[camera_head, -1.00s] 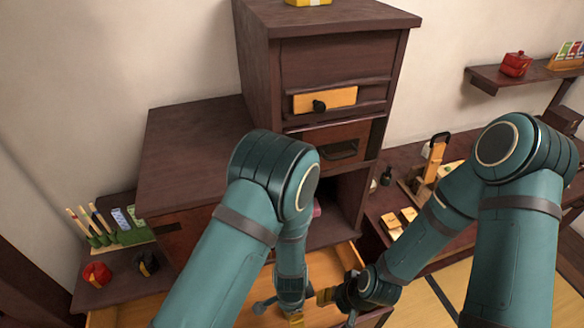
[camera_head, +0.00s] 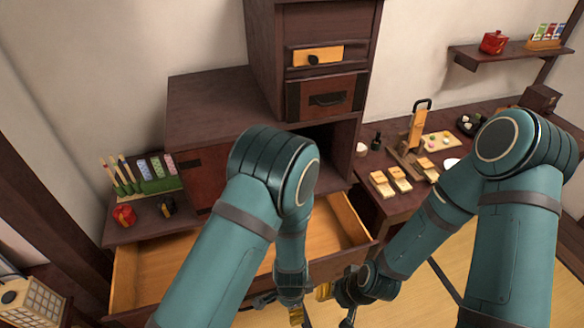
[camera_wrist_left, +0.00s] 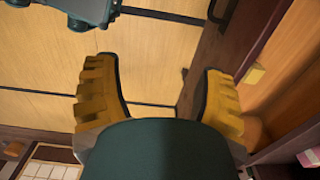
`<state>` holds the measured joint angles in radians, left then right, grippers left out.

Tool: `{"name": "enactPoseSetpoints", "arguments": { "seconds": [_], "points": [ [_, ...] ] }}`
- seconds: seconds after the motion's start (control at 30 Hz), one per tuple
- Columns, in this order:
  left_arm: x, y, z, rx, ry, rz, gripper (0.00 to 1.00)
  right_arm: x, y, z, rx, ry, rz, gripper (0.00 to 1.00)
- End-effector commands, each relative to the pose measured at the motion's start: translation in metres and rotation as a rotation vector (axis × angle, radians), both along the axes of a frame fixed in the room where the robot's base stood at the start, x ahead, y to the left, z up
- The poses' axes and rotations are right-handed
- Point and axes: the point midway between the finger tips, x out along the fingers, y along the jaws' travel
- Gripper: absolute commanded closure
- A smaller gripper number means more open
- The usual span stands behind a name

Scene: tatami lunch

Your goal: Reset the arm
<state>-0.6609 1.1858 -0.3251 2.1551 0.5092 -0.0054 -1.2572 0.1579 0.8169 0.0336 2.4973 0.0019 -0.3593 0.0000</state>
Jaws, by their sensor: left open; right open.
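My left arm comes in from the left in the head view, and its gripper (camera_head: 296,314) hangs at the bottom middle, in front of the open drawer. In the left wrist view the left gripper's two yellow ridged fingers (camera_wrist_left: 158,95) are spread wide with nothing between them. My right gripper (camera_head: 335,300) is beside the left one, low in the head view, dark with a yellow finger showing. It is open, and I see nothing held in it. The tips of both grippers are partly hidden by the arms and the picture edge.
An open wooden drawer (camera_head: 150,277) juts from the dark cabinet (camera_head: 215,100). A side table (camera_head: 385,205) at the right bears wooden blocks (camera_head: 398,180). A stand of sticks (camera_head: 150,185) and a red pot (camera_head: 124,215) are at the left. Tatami floor (camera_head: 400,308) lies below.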

Motion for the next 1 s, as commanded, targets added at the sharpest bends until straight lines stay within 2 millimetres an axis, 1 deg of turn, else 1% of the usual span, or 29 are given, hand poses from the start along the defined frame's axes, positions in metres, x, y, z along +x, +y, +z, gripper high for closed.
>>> {"name": "enactPoseSetpoints", "arguments": {
  "seconds": [0.07, 0.13, 0.37, 0.47, 0.63, 0.7, 0.8, 0.9, 1.0],
  "points": [
    [0.000, 0.000, 0.000, 0.000, 0.000, 0.000, 0.30, 0.000, 0.000, 0.000, 0.000, 0.000, 0.000, 0.53],
    [-0.002, 0.010, -0.009, -0.021, 0.009, 0.098, 0.30, 0.000, 0.000, -0.011, -0.001, 0.001, 0.001, 0.53],
    [-0.007, 0.034, -0.025, -0.089, 0.026, 0.396, 0.30, -0.001, 0.002, -0.036, -0.003, 0.005, 0.003, 0.53],
    [-0.010, 0.046, -0.032, -0.131, 0.037, 0.559, 0.30, -0.002, 0.002, -0.049, -0.004, 0.007, 0.005, 0.53],
    [-0.014, 0.071, -0.045, -0.232, 0.058, 0.918, 0.30, -0.004, 0.003, -0.079, -0.006, 0.014, 0.007, 0.53],
    [-0.015, 0.079, -0.048, -0.276, 0.068, 1.062, 0.30, -0.005, 0.004, -0.090, -0.008, 0.016, 0.009, 0.53],
    [-0.016, 0.089, -0.049, -0.332, 0.080, 1.226, 0.30, -0.006, 0.005, -0.101, -0.009, 0.019, 0.010, 0.53],
    [-0.017, 0.095, -0.048, -0.371, 0.090, 1.333, 0.30, -0.006, 0.005, -0.108, -0.011, 0.020, 0.011, 0.53],
    [-0.017, 0.098, -0.047, -0.391, 0.097, 1.389, 0.30, -0.006, 0.005, -0.110, -0.011, 0.020, 0.011, 0.53]
  ]
}}
